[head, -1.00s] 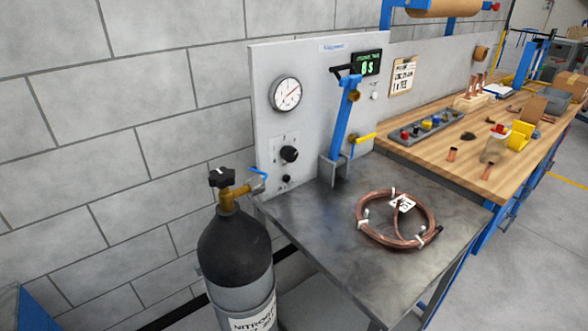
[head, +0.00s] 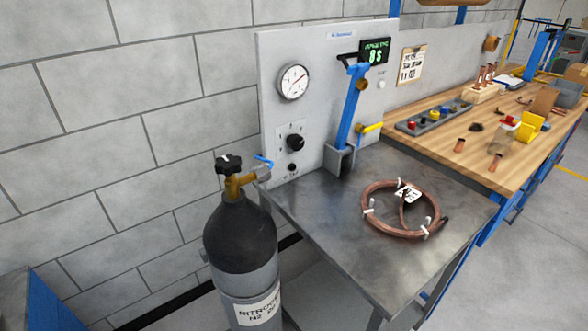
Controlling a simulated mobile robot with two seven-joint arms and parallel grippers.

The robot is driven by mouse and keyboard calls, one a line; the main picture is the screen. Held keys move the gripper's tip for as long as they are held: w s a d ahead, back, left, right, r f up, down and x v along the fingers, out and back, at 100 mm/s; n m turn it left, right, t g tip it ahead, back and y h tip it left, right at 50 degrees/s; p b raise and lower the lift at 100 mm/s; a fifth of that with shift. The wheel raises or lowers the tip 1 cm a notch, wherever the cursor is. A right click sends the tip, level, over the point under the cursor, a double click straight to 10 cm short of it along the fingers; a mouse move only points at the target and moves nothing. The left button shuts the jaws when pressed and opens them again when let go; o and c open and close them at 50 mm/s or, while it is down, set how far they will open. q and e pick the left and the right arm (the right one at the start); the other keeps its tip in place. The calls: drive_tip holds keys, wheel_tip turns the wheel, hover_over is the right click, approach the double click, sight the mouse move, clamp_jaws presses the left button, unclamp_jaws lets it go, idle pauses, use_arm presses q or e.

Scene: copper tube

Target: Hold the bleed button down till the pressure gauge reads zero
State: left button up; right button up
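The round white pressure gauge (head: 293,82) is on the upright grey panel, at its upper left. Nothing touches either one. Neither of my grippers shows in the head view.
A nitrogen cylinder (head: 240,240) stands at the front left of the metal bench (head: 330,215). A copper tube coil (head: 401,208) lies on the bench. A blue upright (head: 352,110) with a yellow-handled valve (head: 370,128) stands by the panel. The bench's front left is clear.

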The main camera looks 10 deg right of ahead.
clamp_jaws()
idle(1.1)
